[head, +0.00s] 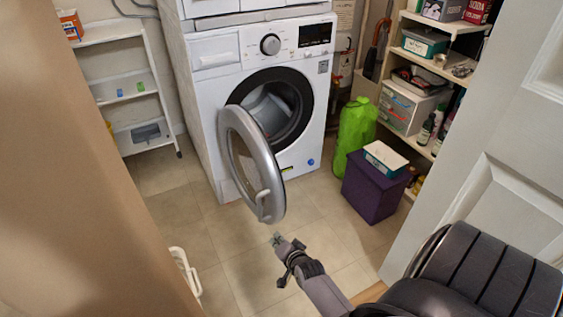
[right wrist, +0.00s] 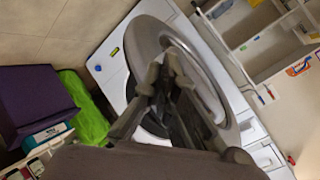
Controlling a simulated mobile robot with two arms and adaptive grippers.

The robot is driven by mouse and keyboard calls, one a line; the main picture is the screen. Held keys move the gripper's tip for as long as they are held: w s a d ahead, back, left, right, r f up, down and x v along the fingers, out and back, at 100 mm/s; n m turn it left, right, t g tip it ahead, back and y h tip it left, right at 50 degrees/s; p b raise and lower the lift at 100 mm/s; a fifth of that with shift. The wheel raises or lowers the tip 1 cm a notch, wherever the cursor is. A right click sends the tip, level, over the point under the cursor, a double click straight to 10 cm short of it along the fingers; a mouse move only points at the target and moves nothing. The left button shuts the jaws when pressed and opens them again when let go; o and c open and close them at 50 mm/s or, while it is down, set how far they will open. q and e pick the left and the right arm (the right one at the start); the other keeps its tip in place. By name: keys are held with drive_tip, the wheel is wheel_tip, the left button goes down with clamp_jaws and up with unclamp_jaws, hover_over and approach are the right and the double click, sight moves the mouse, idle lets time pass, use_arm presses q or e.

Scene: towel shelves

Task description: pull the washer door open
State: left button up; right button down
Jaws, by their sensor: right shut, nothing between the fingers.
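The washer (head: 218,95) is white and stands against the back wall. Its round grey door (head: 240,160) hangs open to the left, swung out from the dark opening (head: 285,105). A light handle (head: 263,200) is on the door's free edge, at its lower right. My right gripper (head: 277,239) is shut and empty, just below and in front of the door's lower edge, apart from it in the head view. In the right wrist view the gripper (right wrist: 168,75) shows in front of the door (right wrist: 215,95); contact cannot be told there. My left gripper is not in view.
A purple box (head: 373,188) and a green bag (head: 355,130) stand right of the washer. Shelves (head: 440,65) with boxes and bottles are at the right, a white rack (head: 112,100) at the left. A white room door (head: 490,190) is at the right. The tiled floor before the washer is clear.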

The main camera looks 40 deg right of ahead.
drive_tip(key=w+d+r+m+t+h+b, duration=0.25)
drive_tip(key=d+r+m, duration=0.35)
drive_tip(key=r, duration=0.4)
drive_tip(key=w+d+r+m+t+h+b, duration=0.1)
drive_tip(key=d+r+m+t+h+b, duration=0.2)
drive_tip(key=d+r, duration=0.55)
drive_tip(key=w+d+g+b, duration=0.1)
drive_tip(key=w+d, duration=0.2)
drive_tip(key=w, duration=0.6)
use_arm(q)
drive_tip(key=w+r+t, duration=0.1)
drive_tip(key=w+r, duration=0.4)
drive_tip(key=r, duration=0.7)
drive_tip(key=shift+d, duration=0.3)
use_arm(e)
drive_tip(key=shift+m, duration=0.3)
drive_tip(key=a, duration=0.2)
drive_tip(key=a+r, duration=0.1)
drive_tip(key=a, duration=0.1)
drive_tip(key=shift+w, duration=0.1)
drive_tip(key=shift+a, duration=0.1)
